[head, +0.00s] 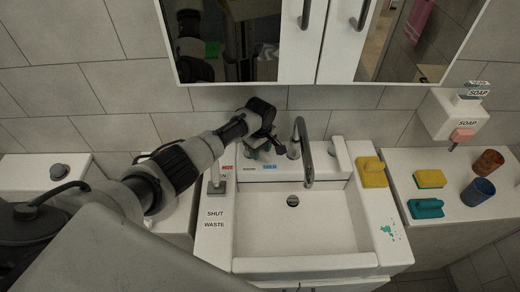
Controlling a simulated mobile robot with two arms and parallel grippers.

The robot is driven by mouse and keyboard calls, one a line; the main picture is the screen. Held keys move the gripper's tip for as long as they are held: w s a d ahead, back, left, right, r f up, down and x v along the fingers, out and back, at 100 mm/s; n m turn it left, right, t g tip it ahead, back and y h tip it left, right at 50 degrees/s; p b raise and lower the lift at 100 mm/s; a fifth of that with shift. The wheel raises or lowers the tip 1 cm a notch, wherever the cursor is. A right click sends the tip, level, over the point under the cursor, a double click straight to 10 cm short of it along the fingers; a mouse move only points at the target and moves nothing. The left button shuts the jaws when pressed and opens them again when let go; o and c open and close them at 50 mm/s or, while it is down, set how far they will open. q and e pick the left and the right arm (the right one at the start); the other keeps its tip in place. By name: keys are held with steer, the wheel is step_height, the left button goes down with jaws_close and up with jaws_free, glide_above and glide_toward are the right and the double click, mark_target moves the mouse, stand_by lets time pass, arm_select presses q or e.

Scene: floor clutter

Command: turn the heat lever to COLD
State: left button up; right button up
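The heat scale runs along the back ledge of the sink, with a red label (227,168) at the left and a blue COLD label (270,166) at the right. A smaller label between them is too small to read. My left gripper (263,148) points down just above and behind the blue label, left of the tap (303,150). The heat lever itself is not clearly visible; the dark gripper covers that part of the ledge. I cannot tell whether the fingers are open, shut or touching the lever. My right gripper is not in view.
A mirrored cabinet (298,50) hangs close above my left gripper. The white basin (290,225) is empty. A grey lever (217,186) stands by the SHUT and WASTE labels. Sponges (371,172) and cups (478,191) are at the right, below a soap dispenser (455,115).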

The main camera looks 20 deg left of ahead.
arm_select(q)
step_height(320, 180, up, 8)
steer(key=shift+f+b, duration=0.25)
steer(key=shift+b, duration=0.05)
stand_by(0.3)
steer(key=shift+f, duration=0.1)
stand_by(0.3)
